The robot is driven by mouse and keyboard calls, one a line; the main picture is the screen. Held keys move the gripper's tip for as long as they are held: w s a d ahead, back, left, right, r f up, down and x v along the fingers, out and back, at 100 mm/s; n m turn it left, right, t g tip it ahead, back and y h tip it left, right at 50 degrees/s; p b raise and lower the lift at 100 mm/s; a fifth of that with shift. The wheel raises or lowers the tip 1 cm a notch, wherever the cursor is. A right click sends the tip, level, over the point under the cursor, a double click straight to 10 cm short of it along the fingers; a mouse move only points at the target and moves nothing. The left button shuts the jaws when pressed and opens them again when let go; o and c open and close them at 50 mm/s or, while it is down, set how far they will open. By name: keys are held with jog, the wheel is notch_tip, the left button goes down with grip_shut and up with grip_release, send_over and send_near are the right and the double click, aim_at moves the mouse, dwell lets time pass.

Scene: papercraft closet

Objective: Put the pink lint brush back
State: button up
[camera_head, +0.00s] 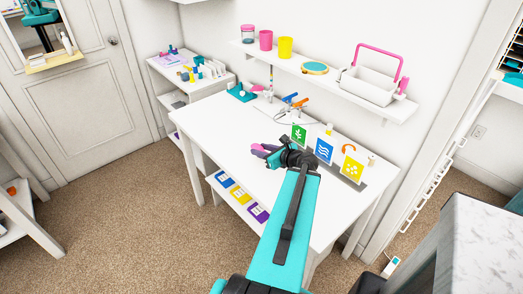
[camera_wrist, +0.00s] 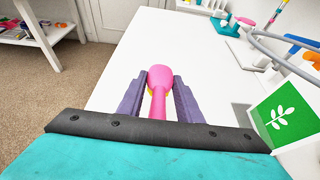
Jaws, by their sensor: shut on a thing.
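The pink lint brush (camera_wrist: 159,80) is between the purple fingers of my gripper (camera_wrist: 160,88) in the wrist view. Its rounded end points away from the camera and its narrow part runs back toward the wrist. A bit of yellow shows at its side. My gripper is shut on it. In the head view my gripper (camera_head: 262,150) is over the white table (camera_head: 215,120), left of the green leaf card. The brush is mostly hidden there by the fingers, and I cannot tell its height above the table.
Green (camera_head: 299,135), blue (camera_head: 324,150) and yellow (camera_head: 352,170) cards stand along the table's right side. Orange-and-blue tools (camera_head: 295,102) lie behind them. The wall shelf (camera_head: 300,70) holds cups and a white caddy (camera_head: 368,86) with a pink handle. The table's left part is clear.

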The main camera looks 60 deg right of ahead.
jog(key=w+a+r+n+y+p, duration=0.1)
jog(key=w+a+r+n+y, duration=0.25)
jog(key=w+a, duration=0.8)
jog(key=w+a+r+n+y+p, duration=0.1)
jog(key=w+a+r+n+y, duration=0.3)
jog(key=w+a, duration=0.7)
jog(key=w+a+r+n+g+y+p, duration=0.1)
jog(key=w+a+r+n+y, duration=0.1)
jog(key=a, duration=0.9)
jog(key=w+a+r+n+g+y, duration=0.2)
jog(key=a+y, duration=0.1)
jog(key=a, duration=0.8)
jog(key=w+a+r+n+g+y+p, duration=0.1)
jog(key=w+a+r+n+g+y, duration=0.1)
jog(key=a, duration=1)
jog(key=shift+w+r+n+y+p, duration=0.35)
jog(key=shift+r+n, duration=0.1)
jog(key=shift+r, duration=0.15)
jog(key=shift+s, duration=0.1)
